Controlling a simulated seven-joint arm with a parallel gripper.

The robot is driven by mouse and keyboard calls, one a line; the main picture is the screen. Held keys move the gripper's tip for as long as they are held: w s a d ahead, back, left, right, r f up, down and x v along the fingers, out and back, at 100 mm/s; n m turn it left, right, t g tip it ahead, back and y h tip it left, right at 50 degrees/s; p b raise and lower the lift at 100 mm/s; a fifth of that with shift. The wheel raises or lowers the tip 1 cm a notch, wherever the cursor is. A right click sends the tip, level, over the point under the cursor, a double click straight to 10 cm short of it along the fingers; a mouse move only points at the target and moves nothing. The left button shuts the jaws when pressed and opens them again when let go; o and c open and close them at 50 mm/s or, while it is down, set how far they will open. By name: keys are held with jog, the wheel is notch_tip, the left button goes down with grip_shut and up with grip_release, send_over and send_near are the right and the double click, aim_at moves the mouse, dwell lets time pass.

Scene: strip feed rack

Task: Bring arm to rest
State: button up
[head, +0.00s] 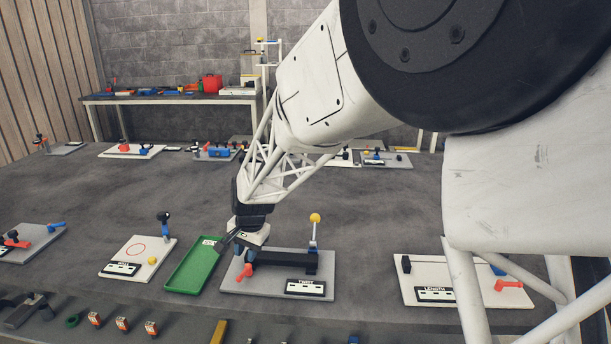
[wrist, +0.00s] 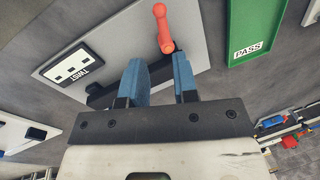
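My gripper (wrist: 158,74) shows two blue fingers with a clear gap between them in the wrist view. Nothing is held there. In the head view my gripper (head: 228,238) hangs above the grey TWIST board (head: 236,284), close to the green PASS tray (head: 184,273). A red handle (wrist: 163,28) on the TWIST board lies beyond the fingers in the wrist view. Whether the fingers touch anything cannot be told, but they look apart from it.
A white board with a red ring (head: 115,264) lies left of the tray. The LENGTH board (head: 460,272) lies at the right. A yellow-topped post (head: 314,230) stands on the TWIST board. Bare grey table (head: 380,205) is free behind the boards.

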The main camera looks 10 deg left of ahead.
jog(key=s+d+r, duration=0.3)
jog(key=d+r, duration=0.1)
jog(key=d, duration=0.4)
jog(key=s+d+r+n+t, duration=0.1)
jog(key=s+d+r, duration=0.3)
jog(key=d, duration=0.4)
jog(key=s+d+r, duration=0.3)
jog(key=d+r, duration=0.1)
jog(key=d, duration=0.4)
jog(key=s+d+r+h, duration=0.1)
jog(key=s+d, duration=0.7)
jog(key=s, duration=0.3)
jog(key=s+d+r+n+t+h, duration=0.1)
jog(key=s+d, duration=0.8)
jog(key=s, duration=0.1)
jog(key=shift+s+n, duration=0.3)
jog(key=shift+s, duration=0.05)
